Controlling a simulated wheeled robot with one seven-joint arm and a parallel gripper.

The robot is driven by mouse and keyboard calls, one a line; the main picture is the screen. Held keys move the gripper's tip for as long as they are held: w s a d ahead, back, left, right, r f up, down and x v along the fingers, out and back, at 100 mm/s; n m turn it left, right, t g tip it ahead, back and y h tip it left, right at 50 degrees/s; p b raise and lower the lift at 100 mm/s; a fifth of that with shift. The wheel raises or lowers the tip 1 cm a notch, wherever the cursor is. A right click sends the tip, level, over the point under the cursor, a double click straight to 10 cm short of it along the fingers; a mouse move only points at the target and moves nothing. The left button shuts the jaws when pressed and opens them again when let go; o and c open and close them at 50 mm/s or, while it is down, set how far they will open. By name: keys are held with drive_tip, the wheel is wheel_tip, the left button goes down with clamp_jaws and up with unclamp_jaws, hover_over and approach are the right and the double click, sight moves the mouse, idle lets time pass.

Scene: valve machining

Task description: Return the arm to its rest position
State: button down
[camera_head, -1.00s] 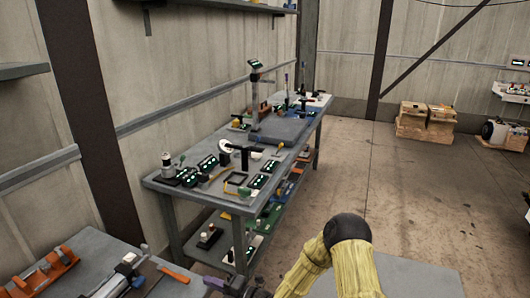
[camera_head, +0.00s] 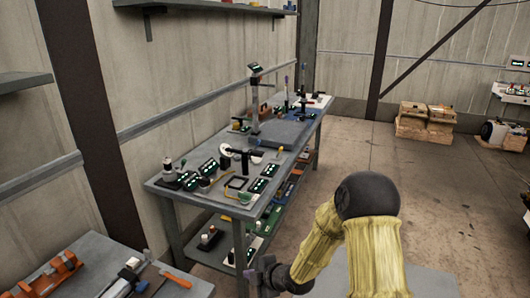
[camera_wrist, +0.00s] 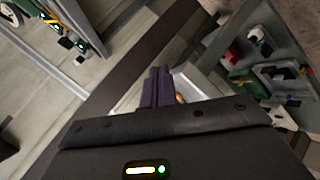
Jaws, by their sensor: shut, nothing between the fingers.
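My arm, in a yellow sleeve with a dark joint, is bent at the bottom right of the head view. My gripper (camera_head: 264,273) is at the lower middle of the head view, near the right end of the front table and apart from it. In the wrist view, its two dark fingers (camera_wrist: 157,88) are together with nothing seen between them.
A long grey workbench (camera_head: 167,190) with gauges and tools stands along the wall, with a loaded lower shelf. A nearer table (camera_head: 92,250) at the bottom left holds an orange tool and a vise-like device. Wooden crates (camera_head: 425,122) stand at the back right. Open floor (camera_head: 440,190) lies right of the bench.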

drive_tip(key=s+d+r+m+h+p, duration=0.2)
drive_tip(key=s+d+r+m+h, duration=0.15)
drive_tip(key=d+r+m, duration=0.45)
drive_tip(key=s+d+r+m+g+h+p, duration=0.1)
drive_tip(key=s+d+r+m+g+h, duration=0.1)
drive_tip(key=s+d+r+m, duration=0.2)
drive_tip(key=s+d+r+m+g+h+p, duration=0.2)
drive_tip(key=s+d+r+m, duration=0.3)
drive_tip(key=s+m, duration=0.5)
drive_tip(key=s+d, duration=0.2)
drive_tip(key=shift+s+d+r+m, duration=0.2)
drive_tip(key=shift+d+r+m, duration=0.05)
drive_tip(key=shift+d+m, duration=0.05)
drive_tip(key=shift+w+d+h, duration=0.1)
drive_tip(key=shift+h, duration=0.15)
